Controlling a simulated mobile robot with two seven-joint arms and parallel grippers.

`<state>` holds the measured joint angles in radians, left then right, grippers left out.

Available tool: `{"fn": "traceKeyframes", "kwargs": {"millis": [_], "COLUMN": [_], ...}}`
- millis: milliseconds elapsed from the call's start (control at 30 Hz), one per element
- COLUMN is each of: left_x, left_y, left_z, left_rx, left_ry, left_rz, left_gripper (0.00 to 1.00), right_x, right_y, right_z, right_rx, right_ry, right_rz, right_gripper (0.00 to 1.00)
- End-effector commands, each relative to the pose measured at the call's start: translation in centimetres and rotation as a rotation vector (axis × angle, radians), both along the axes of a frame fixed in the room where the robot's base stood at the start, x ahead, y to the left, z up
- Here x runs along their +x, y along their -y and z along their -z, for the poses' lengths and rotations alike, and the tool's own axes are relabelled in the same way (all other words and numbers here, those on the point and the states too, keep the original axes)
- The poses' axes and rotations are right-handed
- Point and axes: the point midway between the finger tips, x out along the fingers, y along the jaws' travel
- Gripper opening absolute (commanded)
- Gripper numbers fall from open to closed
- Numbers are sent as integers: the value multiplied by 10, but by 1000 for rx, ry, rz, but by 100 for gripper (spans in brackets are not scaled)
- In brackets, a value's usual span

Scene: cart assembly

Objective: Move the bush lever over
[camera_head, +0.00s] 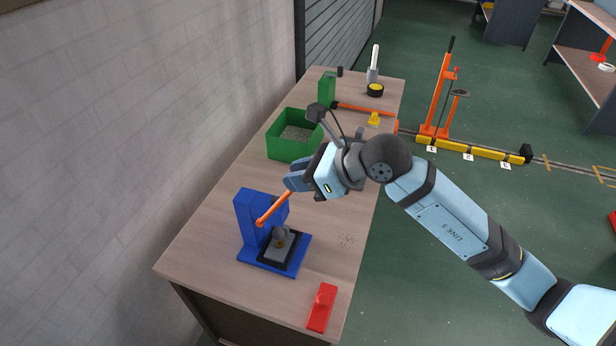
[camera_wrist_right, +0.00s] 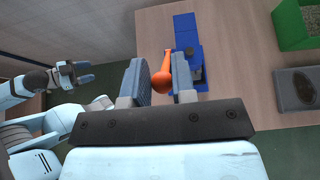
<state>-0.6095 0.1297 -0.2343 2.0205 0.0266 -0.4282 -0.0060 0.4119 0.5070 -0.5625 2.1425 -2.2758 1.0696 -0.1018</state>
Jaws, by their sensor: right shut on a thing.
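The bush lever (camera_head: 273,209) is an orange bar rising to the right from the blue press (camera_head: 249,221) on the workbench. My right gripper (camera_head: 290,184) is shut on the upper end of the lever, and its fingers hide that end in the head view. A grey block with a small brass-coloured piece (camera_head: 281,243) sits on the press base. My left gripper (camera_wrist_right: 82,72) is empty, its fingers apart, at the left of the wrist view.
A red part (camera_head: 321,307) lies near the bench's front end. A green bin (camera_head: 288,149) with small parts stands behind the press. Farther back are a green press (camera_head: 326,91) with an orange lever and a yellow-black round part (camera_head: 375,90). Bare bench (camera_head: 205,231) lies left of the press.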

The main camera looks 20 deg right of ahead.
Motion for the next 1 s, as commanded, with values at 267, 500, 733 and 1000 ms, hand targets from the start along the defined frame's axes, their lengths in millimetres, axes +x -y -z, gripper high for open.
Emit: {"fn": "traceKeyframes", "kwargs": {"millis": [267,500,733,1000], "left_x": [0,0,0,0], "left_y": [0,0,0,0], "left_z": [-2,-4,-7,-10], "left_rx": [0,0,0,0], "left_ry": [0,0,0,1], "left_rz": [0,0,0,0], "left_gripper": [51,51,51,51], "right_x": [2,6,14,24], "right_y": [-2,-7,-20,-35], "right_z": [-4,-7,-13,-19], "right_rx": [1,3,3,2], "right_ry": [3,4,3,3], "right_rz": [1,1,1,0], "right_gripper": [11,11,11,11]}}
